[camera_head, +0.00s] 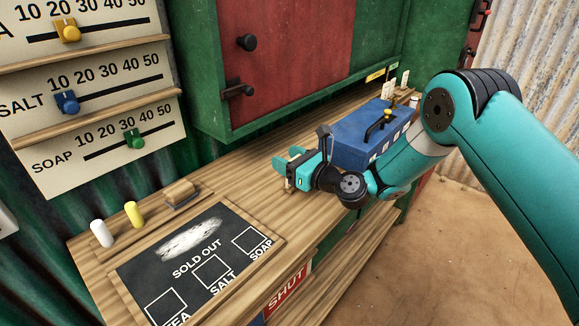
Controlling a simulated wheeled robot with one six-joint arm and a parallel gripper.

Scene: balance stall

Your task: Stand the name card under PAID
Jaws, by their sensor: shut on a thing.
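My gripper (291,169) is over the wooden counter, left of the blue box. Its teal fingers are shut on a small pale thing (289,185), which looks like the base of a name card. The fingers hide most of it, and I cannot read it or tell whether it touches the counter. Two small white cards (391,88) stand at the far end of the counter, by a yellow label (376,74). The lettering there is too small to read, and I cannot make out the word PAID.
A blue box (362,140) with a yellow-knobbed handle stands right beside my gripper. A slate (190,262) marked SOLD OUT lies at the near end, with chalks (134,214) and an eraser (180,194) behind it. The counter between slate and gripper is clear.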

